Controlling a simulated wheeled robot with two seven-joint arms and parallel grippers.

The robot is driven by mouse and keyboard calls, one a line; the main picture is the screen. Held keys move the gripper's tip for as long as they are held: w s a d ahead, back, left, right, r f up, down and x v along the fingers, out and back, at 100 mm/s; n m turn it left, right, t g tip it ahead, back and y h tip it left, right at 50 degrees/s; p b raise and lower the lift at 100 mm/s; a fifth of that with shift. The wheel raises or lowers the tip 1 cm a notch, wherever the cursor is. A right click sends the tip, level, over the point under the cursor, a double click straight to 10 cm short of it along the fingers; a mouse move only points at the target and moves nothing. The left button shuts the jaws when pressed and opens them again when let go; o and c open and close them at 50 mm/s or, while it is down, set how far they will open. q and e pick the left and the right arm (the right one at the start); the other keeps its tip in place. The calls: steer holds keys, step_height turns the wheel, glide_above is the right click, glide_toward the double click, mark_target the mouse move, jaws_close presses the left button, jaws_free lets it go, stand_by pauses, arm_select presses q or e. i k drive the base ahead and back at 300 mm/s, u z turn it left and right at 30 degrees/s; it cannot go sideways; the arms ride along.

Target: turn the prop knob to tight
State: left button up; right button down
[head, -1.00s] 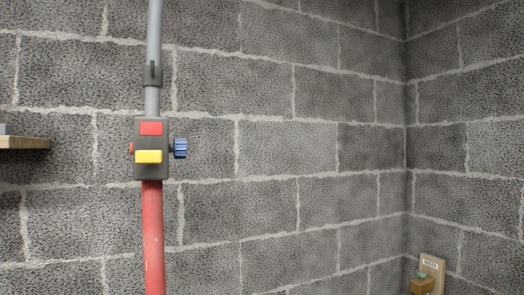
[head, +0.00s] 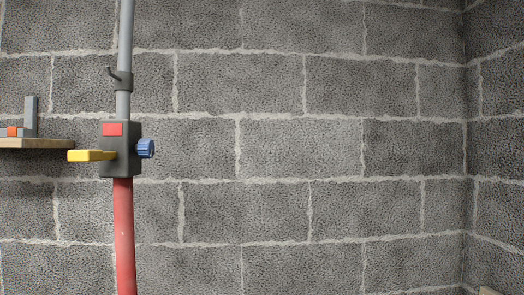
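The prop stands upright at the left of the head view. It has a red lower tube (head: 124,240), a dark grey block (head: 122,165) and a thinner grey upper tube (head: 125,45). The blue ribbed prop knob (head: 145,149) sticks out of the right side of the block. I cannot read a tight or loose mark on it. A red patch (head: 112,129) is on the block's front, and a yellow lever (head: 90,155) juts out to the left. A collar with a hook (head: 123,80) sits on the grey tube. Neither gripper shows.
A wooden shelf (head: 40,143) at the left carries a grey upright piece (head: 31,115) and a small orange item (head: 12,132). Grey block walls meet in a corner at the right. The space right of the prop is clear.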

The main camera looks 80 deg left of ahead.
mark_target(145, 147)
steer(key=u, duration=3.3)
steer(key=i, duration=0.45)
steer(key=k, duration=1.25)
steer(key=u, duration=0.55)
steer(key=i, duration=1.45)
steer(key=z, duration=0.5)
